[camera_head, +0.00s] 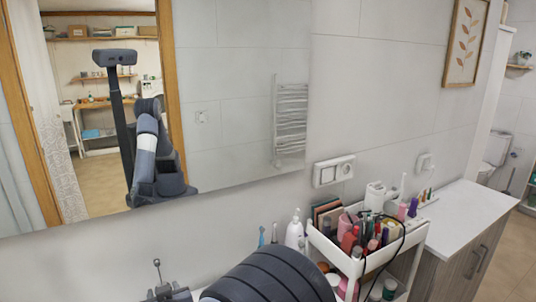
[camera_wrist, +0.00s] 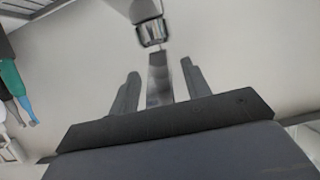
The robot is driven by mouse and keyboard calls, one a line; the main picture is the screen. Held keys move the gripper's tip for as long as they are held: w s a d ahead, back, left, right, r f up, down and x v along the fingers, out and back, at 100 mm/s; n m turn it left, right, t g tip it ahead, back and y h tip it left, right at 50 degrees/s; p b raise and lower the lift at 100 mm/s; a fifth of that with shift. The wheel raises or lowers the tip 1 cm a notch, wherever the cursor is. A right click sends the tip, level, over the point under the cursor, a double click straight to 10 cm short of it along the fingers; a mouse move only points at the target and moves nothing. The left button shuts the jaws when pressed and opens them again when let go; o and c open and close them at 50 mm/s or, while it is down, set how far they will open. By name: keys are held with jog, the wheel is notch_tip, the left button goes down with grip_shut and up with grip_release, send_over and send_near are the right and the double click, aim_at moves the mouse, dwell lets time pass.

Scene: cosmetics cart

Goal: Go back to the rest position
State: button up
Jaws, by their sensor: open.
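My gripper (camera_wrist: 160,68) is in the wrist view, with its two dark fingers apart and no object held between them. A shiny metal fitting, like a tap (camera_wrist: 152,32), shows beyond the fingertips against a pale surface. In the head view, a dark ribbed link of my arm fills the bottom middle. Dark parts with a thin upright piece show at the bottom left edge there; I cannot tell whether they belong to my gripper or to the tap.
A white cart (camera_head: 335,252) crowded with cosmetics stands just right of my arm. A white bottle (camera_head: 294,232) stands by the wall. A white-topped cabinet (camera_head: 470,215) is at right. A large mirror (camera_head: 235,110) reflects me. Green and blue items (camera_wrist: 12,80) lie at the wrist view's left.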

jog(key=shift+s+r, duration=0.15)
jog(key=v, duration=1.1)
jog(key=x, duration=1.2)
jog(key=shift+s+d+f+b, duration=0.1)
jog(key=shift+s+f+b, duration=0.05)
jog(key=shift+f+b, duration=0.2)
jog(key=shift+s+d+t+b, duration=0.2)
jog(key=shift+t+b, duration=0.1)
jog(key=shift+b, duration=0.65)
jog(key=t+y+b, duration=0.1)
jog(key=b, duration=0.2)
jog(key=shift+s+f, duration=0.1)
jog(key=shift+f, duration=0.25)
